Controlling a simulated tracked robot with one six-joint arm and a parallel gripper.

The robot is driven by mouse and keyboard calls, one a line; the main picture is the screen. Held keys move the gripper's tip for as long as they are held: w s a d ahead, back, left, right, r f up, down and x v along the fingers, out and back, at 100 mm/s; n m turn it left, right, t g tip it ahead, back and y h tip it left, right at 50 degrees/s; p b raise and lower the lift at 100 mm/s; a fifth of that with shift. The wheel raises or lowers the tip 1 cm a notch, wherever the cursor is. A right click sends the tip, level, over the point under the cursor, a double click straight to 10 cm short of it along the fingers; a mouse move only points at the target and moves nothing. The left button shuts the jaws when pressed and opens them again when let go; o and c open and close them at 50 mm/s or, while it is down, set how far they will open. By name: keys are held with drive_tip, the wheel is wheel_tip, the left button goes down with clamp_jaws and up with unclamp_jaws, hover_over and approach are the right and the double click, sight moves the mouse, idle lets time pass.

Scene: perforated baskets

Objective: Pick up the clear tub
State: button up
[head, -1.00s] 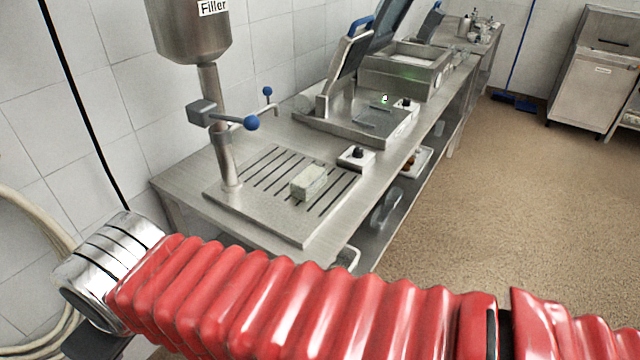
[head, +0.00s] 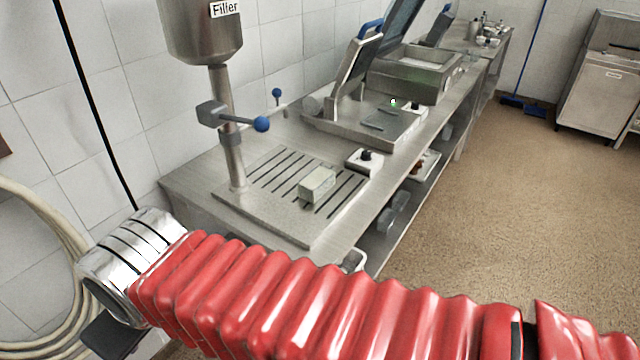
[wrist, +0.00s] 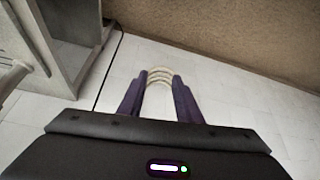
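A small pale, greenish box-shaped tub (head: 317,185) sits upright on the slotted steel worktop under the filler in the head view. A greyish see-through container (head: 394,213) stands on the shelf below the bench; I cannot tell for certain which of the two is the clear tub. My gripper (wrist: 160,77) shows in the wrist view with its two purple fingers apart and nothing held between them. It points at white tiles, away from both containers. Neither container shows in the wrist view. In the head view my red-sleeved arm crosses the foreground, left of and below the bench.
The filler column (head: 227,130) with its blue-knobbed lever stands behind the pale tub. A small black-knobbed control box (head: 364,161) is right of it. An open-lidded machine (head: 365,122) stands farther along. A coiled hose (head: 35,260) hangs at left.

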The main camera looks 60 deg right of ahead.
drive_tip(key=shift+o, duration=0.5)
drive_tip(key=shift+o, duration=0.7)
drive_tip(key=shift+d, duration=0.15)
drive_tip(key=o, duration=0.8)
drive_tip(key=d+h, duration=0.1)
drive_tip(key=d, duration=0.2)
drive_tip(key=w+d+f+n+g+h, duration=0.1)
drive_tip(key=d, duration=0.3)
drive_tip(key=d+f+g+h, duration=0.1)
drive_tip(key=d, duration=0.2)
drive_tip(key=shift+w+d+f+n+h, duration=0.15)
drive_tip(key=shift+w+d+n+h, duration=0.2)
drive_tip(key=shift+w+n+h, duration=0.05)
drive_tip(key=shift+c, duration=0.2)
drive_tip(key=n+g+h, duration=0.6)
drive_tip(key=n+h, duration=0.4)
drive_tip(key=n, duration=0.4)
approach(317, 183)
drive_tip(key=d, duration=0.1)
drive_tip(key=w+d, duration=0.1)
drive_tip(key=d, duration=0.1)
drive_tip(key=shift+w+d, duration=0.1)
